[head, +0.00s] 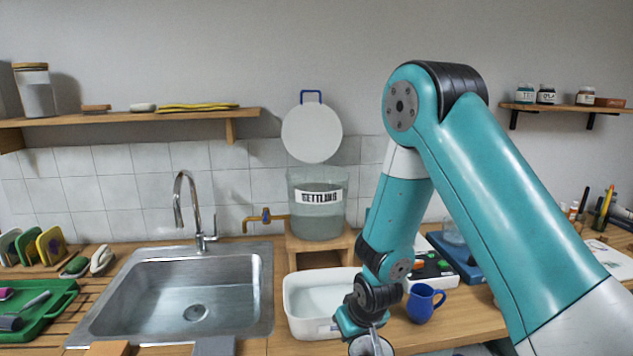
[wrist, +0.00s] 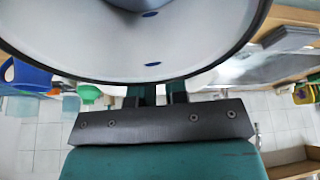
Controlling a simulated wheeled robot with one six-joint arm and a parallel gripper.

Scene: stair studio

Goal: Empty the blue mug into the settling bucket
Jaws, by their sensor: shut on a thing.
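The blue mug (head: 421,303) stands upright on the counter, right of my gripper (head: 368,326) and apart from it; a blue shape at the left of the wrist view (wrist: 30,76) looks like it. My gripper, also in the wrist view (wrist: 160,93), is shut on a white round vessel with a dark rim (wrist: 95,50), cut off at the bottom of the head view (head: 371,346). The settling bucket (head: 318,221) is clear, labelled, and stands on a wooden stand behind. The blue mug's contents are hidden.
A white basin (head: 302,323) lies below the bucket, left of my gripper. A steel sink (head: 200,285) with a tap is further left. A brass tap (head: 265,217) sticks out left of the bucket. A white lid (head: 311,134) hangs above it. A blue scale-like device (head: 462,262) stands behind the mug.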

